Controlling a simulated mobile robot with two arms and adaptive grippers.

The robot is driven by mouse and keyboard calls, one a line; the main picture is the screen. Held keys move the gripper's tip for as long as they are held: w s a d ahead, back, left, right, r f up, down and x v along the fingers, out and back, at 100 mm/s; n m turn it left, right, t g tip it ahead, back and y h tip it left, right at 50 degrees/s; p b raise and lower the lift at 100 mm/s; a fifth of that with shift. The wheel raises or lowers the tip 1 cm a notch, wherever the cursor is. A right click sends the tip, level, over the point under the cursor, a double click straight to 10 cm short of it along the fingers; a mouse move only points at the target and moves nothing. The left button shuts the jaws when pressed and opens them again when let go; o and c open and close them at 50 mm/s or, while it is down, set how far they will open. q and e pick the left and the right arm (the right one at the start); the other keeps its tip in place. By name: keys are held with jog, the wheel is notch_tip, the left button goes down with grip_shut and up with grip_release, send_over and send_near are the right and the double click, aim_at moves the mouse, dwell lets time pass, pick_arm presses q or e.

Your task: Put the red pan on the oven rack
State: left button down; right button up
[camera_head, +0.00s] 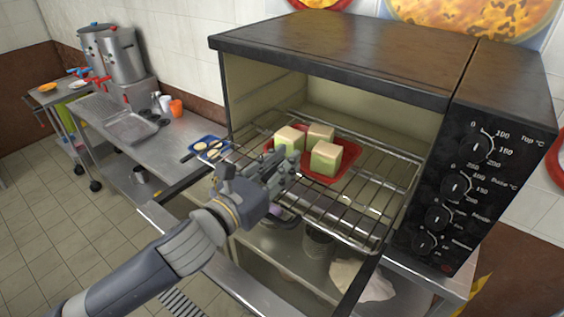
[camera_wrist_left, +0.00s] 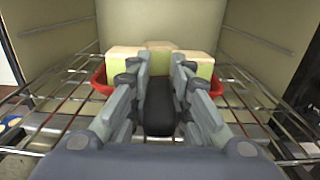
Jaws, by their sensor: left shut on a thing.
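The red pan (camera_head: 350,153) is on or just above the oven rack (camera_head: 368,196); I cannot tell whether it touches the bars. It holds 3 pale green-yellow blocks (camera_head: 326,158). My left gripper (camera_head: 287,163) reaches in from the front left and is shut on the pan's dark handle (camera_wrist_left: 159,105), seen between the fingers in the wrist view. The pan's red rim (camera_wrist_left: 101,78) shows on both sides of the fingers there. The fingers hide the near part of the pan. My right gripper is not in view.
The oven (camera_head: 340,55) is open, with side walls close to the rack and a knob panel (camera_head: 470,180) at right. A blue tray (camera_head: 207,148) lies left of the oven on the steel counter (camera_head: 175,143). Stockpots (camera_head: 125,55) stand farther back left.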

aim_at(265, 181)
pick_arm(q)
jog(key=c, duration=1.4)
grip_release()
jog(key=shift+f, duration=0.15)
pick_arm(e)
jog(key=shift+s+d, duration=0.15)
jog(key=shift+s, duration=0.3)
pick_arm(q)
jog(key=shift+s+a+f, duration=0.1)
jog(key=shift+a, duration=0.05)
jog(key=v, duration=0.7)
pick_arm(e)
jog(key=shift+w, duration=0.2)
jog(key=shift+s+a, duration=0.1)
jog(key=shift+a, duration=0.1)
